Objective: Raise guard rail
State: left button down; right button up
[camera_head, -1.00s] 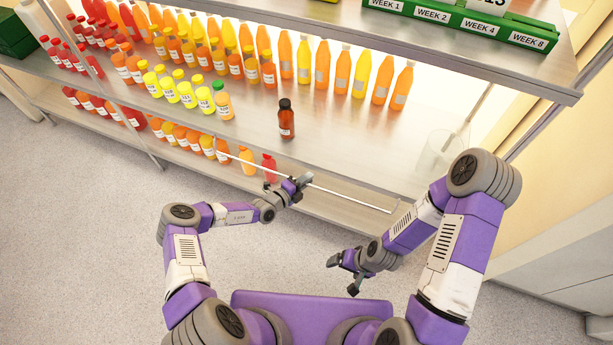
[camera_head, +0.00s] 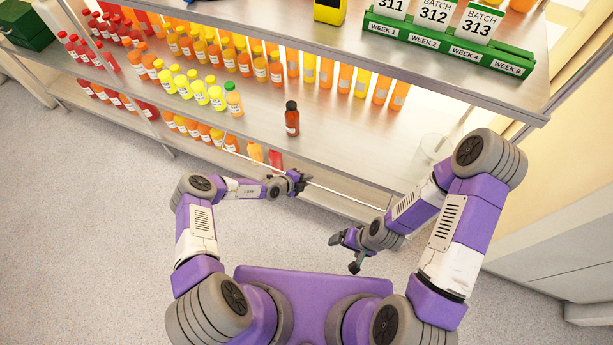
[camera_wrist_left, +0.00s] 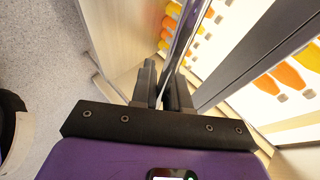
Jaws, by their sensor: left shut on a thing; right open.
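The guard rail (camera_head: 340,193) is a thin metal rod running along the front of the middle shelf (camera_head: 345,150), close to its front edge. My left gripper (camera_head: 298,183) is shut on the rail near its middle. In the left wrist view the rail (camera_wrist_left: 184,34) passes between the two dark fingers of this gripper (camera_wrist_left: 163,82). Part of the rail is hidden behind the gripper, and its right end is close to my right arm. My right gripper (camera_head: 348,250) is open and empty, lower and in front of the shelf, apart from the rail.
A brown bottle (camera_head: 292,122) stands alone near the middle shelf's front edge. Rows of yellow, orange and red bottles stand left and behind. A clear beaker (camera_head: 434,147) stands at right. The upper shelf (camera_head: 440,80) overhangs, with a green card rack (camera_head: 447,45). Open floor lies left.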

pick_arm(q)
jog(key=shift+r, duration=0.1)
dwell(0.3)
jog(key=c, duration=1.2)
grip_release()
jog(key=shift+p+v, duration=1.6)
jog(key=shift+v, duration=2.15)
